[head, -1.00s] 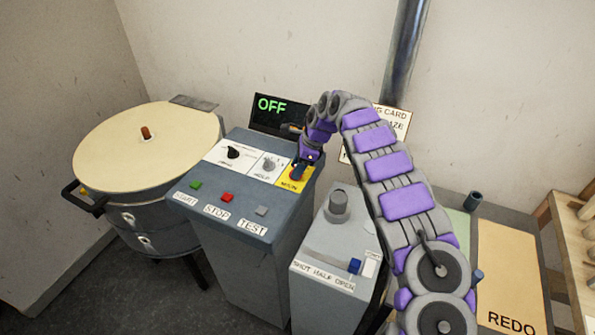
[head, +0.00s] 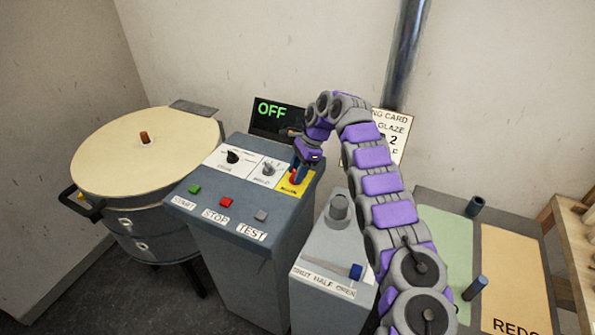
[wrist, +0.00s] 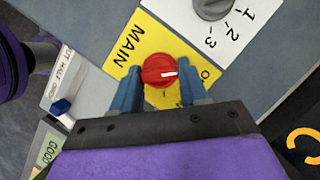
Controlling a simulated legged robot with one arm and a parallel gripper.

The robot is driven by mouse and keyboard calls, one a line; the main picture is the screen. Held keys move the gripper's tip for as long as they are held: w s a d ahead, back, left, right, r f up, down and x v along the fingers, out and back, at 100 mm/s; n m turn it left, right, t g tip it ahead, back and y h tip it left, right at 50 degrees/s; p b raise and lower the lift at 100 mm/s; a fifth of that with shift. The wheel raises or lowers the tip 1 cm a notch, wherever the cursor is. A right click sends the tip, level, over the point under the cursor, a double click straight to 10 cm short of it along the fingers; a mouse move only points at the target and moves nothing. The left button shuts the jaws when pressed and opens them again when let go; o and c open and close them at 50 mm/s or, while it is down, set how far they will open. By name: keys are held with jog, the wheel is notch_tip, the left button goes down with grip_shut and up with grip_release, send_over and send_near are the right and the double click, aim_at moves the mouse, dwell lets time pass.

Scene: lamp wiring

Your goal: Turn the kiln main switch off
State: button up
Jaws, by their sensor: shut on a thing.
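The main switch is a red round knob (wrist: 158,70) on a yellow plate (wrist: 125,35) marked MAIN. My gripper (wrist: 160,88) is shut on the knob, with one blue finger on each side. In the head view my gripper (head: 298,170) reaches down onto the yellow plate (head: 289,189) at the console's right end and mostly hides the knob. A dark display (head: 276,116) behind the console reads OFF in green.
The console (head: 232,185) has two other dials and START, STOP and TEST buttons. A round kiln (head: 110,160) stands at its left. A grey box (head: 330,255) labelled SHUT HALF OPEN stands at its right, under my arm. A table with green and tan areas lies further right.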

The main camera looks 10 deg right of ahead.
jog(key=shift+w, duration=0.1)
jog(key=o, duration=1.1)
jog(key=shift+c, duration=0.2)
jog(key=shift+r, duration=0.1)
jog(key=p+v, duration=1.7)
jog(key=shift+w, duration=0.1)
